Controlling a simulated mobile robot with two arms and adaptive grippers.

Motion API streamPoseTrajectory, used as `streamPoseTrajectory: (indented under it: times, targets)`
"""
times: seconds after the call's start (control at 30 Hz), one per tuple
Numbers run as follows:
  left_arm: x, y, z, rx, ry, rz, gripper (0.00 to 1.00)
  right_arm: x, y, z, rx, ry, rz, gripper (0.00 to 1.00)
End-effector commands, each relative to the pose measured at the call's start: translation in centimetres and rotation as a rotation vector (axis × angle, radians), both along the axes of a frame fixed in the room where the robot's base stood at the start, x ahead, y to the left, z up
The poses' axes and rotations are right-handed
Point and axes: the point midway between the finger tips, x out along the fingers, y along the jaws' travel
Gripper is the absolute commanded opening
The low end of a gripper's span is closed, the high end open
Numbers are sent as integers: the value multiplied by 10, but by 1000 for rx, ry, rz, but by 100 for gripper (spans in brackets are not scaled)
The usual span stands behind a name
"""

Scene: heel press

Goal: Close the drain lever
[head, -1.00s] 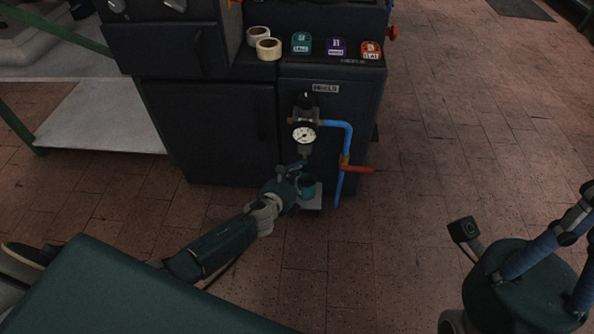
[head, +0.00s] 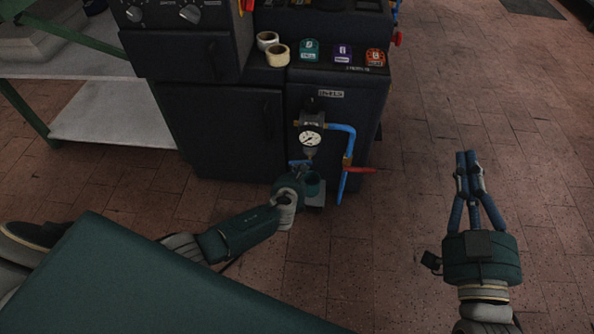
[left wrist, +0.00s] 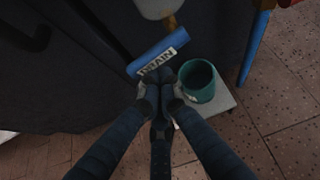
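The drain lever (head: 299,163) is a small blue handle below the gauge on the dark machine. In the left wrist view the blue lever (left wrist: 158,53) carries a white DRAIN label and lies slanted across the top of the fingertips. My left gripper (left wrist: 159,82) has its fingertips together at the label's lower edge; they look very close to the lever or touching it, not around it. In the head view my left gripper (head: 296,176) is partly hidden by its own wrist. My right gripper (head: 467,157) is empty over open floor, fingertips together.
A teal cup (left wrist: 197,80) stands on a small grey shelf (left wrist: 222,102) right beside my left gripper. A blue pipe (head: 350,140) with a red lever (head: 361,170) runs to the right. The gauge (head: 310,139) is above. Floor at right is clear.

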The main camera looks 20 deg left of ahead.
Motion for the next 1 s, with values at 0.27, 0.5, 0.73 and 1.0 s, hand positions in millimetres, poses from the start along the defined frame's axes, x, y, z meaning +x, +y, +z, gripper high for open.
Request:
streamPoseTrajectory:
  times: [0.27,0.5,0.73,1.0]
  targets:
    - [1,-1,0,-3,-1,0,0,0,0,1,1,-5,1,0]
    - [3,-11,2,-5,-1,-1,0,0,0,-3,-4,15,0,0]
    - [4,-15,2,-3,-1,0,0,1,0,-5,-6,23,-1,0]
    - [4,-15,1,-4,-1,0,0,0,0,-5,-4,18,-1,0]
